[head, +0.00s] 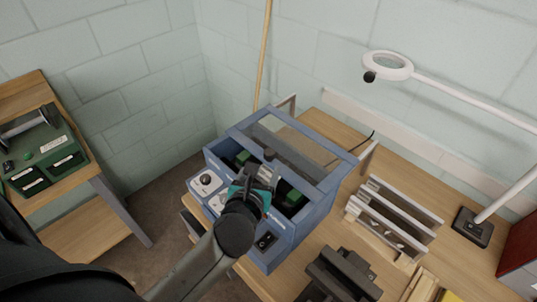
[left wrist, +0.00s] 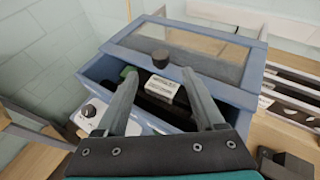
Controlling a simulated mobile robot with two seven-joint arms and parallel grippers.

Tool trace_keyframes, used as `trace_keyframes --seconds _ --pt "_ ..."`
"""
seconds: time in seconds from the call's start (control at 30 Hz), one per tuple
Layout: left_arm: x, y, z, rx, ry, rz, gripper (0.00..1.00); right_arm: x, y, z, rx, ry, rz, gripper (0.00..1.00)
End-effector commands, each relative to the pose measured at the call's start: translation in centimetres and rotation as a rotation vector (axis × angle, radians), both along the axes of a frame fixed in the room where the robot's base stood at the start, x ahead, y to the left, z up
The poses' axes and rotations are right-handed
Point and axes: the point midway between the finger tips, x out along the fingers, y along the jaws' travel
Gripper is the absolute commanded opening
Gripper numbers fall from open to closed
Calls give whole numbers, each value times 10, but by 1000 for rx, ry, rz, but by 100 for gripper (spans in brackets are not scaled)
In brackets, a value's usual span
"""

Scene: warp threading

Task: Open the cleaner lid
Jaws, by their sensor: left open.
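The cleaner (head: 290,232) is a blue box on the bench in the middle of the head view. Its lid (head: 318,172) is a blue frame with a clear pane. A black knob (left wrist: 160,58) stands at the lid's front edge in the left wrist view. The front of the box is uncovered, showing a dark interior and a white label (left wrist: 163,88). My left gripper (left wrist: 162,76) is open and empty above this opening, its fingertips just short of the knob and either side of it in the picture. Contact cannot be told. My right gripper is not in view.
A slatted metal rack (head: 395,215) and dark blocks (head: 345,275) are to the right. A magnifier lamp (head: 388,66) reaches over the bench. A green device (head: 45,155) stands on a left side table.

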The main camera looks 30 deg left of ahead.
Motion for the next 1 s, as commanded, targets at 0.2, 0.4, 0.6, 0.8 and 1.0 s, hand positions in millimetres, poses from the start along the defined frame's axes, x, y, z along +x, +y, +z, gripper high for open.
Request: trace_keyframes --seconds 0.2,0.4,0.6,0.8,1.0 --pt "36 9 -15 -3 -2 2 70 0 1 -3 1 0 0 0" --pt "62 16 -27 -3 -1 1 70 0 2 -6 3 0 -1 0" --pt "76 20 -33 -2 1 1 70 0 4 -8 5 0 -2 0" --pt "81 21 -34 -3 -1 -1 70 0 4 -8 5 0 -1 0" --pt "80 20 -34 -2 -1 0 69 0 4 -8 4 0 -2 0"
